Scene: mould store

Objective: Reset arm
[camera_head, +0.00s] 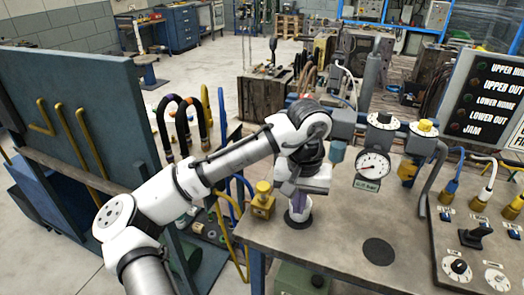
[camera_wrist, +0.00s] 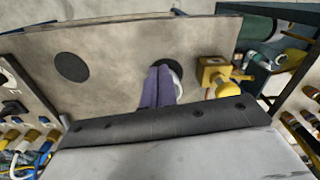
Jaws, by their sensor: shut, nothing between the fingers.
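My gripper (camera_head: 298,212) is low over the near-left part of the grey table (camera_head: 335,245), pointing down. Its purple fingers are together and hold nothing; in the wrist view, the fingers (camera_wrist: 159,80) also show closed. They are over or at a round black spot (camera_head: 297,222) on the table top. A pale curved thing (camera_wrist: 177,84) shows right beside the fingers in the wrist view; I cannot tell what it is or whether they touch it. My arm reaches across from the lower left.
A yellow valve fitting (camera_head: 263,201) stands close left of my gripper. A second black spot (camera_head: 378,251) lies on bare table to the right. A pressure gauge (camera_head: 373,166) and pipework stand behind. A control panel (camera_head: 470,240) is at right, and a blue-grey panel (camera_head: 90,110) at left.

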